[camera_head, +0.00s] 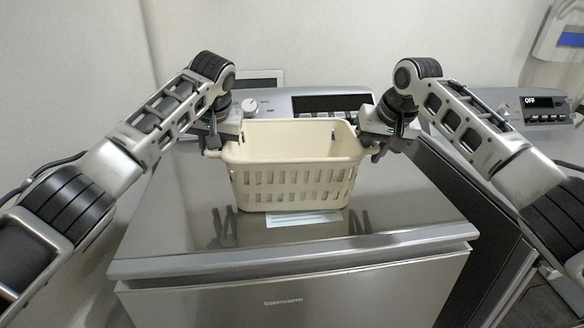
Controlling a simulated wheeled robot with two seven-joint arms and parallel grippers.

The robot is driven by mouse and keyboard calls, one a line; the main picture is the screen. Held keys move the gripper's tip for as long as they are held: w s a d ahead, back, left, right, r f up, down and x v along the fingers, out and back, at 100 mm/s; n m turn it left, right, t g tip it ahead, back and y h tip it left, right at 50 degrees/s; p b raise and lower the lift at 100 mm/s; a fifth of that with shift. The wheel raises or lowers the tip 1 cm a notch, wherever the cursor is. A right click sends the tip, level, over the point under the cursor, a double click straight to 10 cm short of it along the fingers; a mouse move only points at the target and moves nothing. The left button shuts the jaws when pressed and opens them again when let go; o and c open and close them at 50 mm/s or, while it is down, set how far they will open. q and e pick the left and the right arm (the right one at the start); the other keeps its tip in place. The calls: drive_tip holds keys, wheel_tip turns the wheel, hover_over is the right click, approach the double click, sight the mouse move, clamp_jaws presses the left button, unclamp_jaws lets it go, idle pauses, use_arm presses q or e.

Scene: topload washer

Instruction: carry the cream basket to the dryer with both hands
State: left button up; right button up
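The cream basket (292,182) is upright over the shiny grey top of the front machine (180,220). It looks empty, and slots line its front wall. My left gripper (226,146) is at the basket's left end and my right gripper (362,146) is at its right end. Each appears closed around the end rim, with a dark fingertip showing just inside the wall; the finger contact is partly hidden. I cannot tell whether the basket's base touches the top. Which machine is the dryer is not labelled in view.
A control panel (330,102) with a knob (249,107) stands behind the basket. A second machine with a display reading OFF (543,102) stands at the right. A pale label (303,219) lies in front of the basket. A wall unit (560,30) hangs at upper right.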

use_arm(q)
clamp_jaws()
use_arm(e)
clamp_jaws()
